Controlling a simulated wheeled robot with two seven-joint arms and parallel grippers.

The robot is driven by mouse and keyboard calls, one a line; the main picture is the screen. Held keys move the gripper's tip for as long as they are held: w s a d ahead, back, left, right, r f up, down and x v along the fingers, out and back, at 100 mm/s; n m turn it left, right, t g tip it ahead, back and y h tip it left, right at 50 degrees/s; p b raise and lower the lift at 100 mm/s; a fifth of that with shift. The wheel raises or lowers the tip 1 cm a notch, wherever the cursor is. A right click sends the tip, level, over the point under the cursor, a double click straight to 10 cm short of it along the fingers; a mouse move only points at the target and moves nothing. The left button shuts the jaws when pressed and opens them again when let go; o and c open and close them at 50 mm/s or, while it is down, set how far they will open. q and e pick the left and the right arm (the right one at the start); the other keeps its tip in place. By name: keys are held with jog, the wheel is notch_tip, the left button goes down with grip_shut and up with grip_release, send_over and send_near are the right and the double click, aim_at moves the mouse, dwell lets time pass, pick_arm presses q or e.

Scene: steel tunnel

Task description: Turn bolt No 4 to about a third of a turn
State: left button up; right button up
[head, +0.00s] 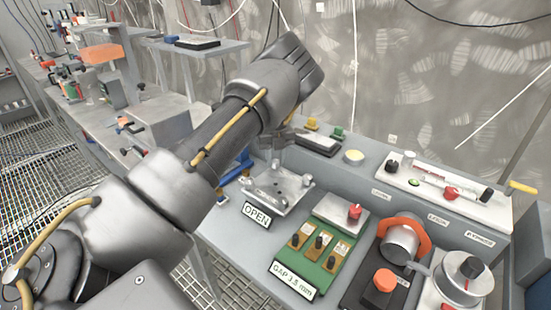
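My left arm reaches in from the left, and its wrist hangs over the bench. My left gripper (284,136) points down behind the wrist, above the back of a square metal plate (278,187). It is small and partly hidden, so I cannot tell whether its fingers are open or shut. The plate has several raised posts or bolts near its corners, and a label reading OPEN (256,215) is in front of it. I cannot read any bolt numbers, so I cannot tell which is bolt No 4. My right gripper is not in view.
Right of the plate is a green board (322,252) with several black knobs and a red knob (354,212). Farther right are an orange-collared cylinder (398,245), an orange button (384,280) and a dial (464,280). A cluttered side bench (160,108) runs along the left.

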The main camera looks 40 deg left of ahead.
pick_arm(q)
jog(key=c, duration=0.3)
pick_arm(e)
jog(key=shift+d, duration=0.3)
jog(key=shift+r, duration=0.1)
